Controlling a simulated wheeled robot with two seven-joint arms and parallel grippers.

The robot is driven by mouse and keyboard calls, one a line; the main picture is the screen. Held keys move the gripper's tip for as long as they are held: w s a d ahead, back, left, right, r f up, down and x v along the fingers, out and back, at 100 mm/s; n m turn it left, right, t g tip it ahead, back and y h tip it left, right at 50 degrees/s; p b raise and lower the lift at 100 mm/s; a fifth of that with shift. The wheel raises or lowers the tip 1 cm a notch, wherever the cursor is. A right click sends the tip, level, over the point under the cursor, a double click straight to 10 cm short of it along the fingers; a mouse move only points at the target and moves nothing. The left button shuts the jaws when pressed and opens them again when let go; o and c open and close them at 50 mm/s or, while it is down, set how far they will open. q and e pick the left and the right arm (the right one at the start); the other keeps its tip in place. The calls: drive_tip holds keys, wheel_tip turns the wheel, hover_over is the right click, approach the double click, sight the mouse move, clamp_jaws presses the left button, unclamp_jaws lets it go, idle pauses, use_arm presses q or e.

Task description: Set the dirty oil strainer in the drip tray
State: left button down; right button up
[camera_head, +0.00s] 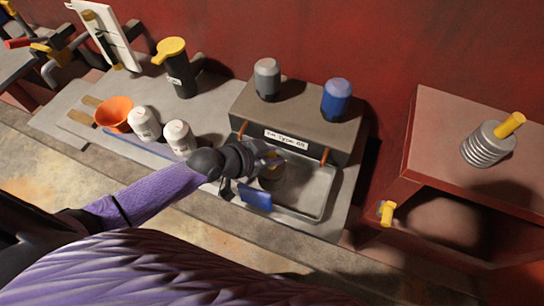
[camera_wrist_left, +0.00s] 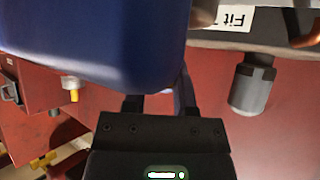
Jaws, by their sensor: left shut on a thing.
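My right gripper is not in view.
A labelled grey block (camera_head: 250,108) behind the tray bears a grey cylinder (camera_head: 267,80) and a blue cylinder (camera_head: 336,100). White bottles (camera_head: 144,124), an orange funnel (camera_head: 114,114) and a dark jug (camera_head: 180,75) stand left. A red cabinet (camera_head: 440,130) bears a ribbed part (camera_head: 487,147).

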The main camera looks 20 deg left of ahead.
use_arm(q)
drive_tip(key=shift+r, duration=0.1)
drive_tip(key=shift+f, duration=0.2)
drive_tip(key=shift+c, duration=2)
unclamp_jaws()
drive_tip(key=shift+r, duration=0.1)
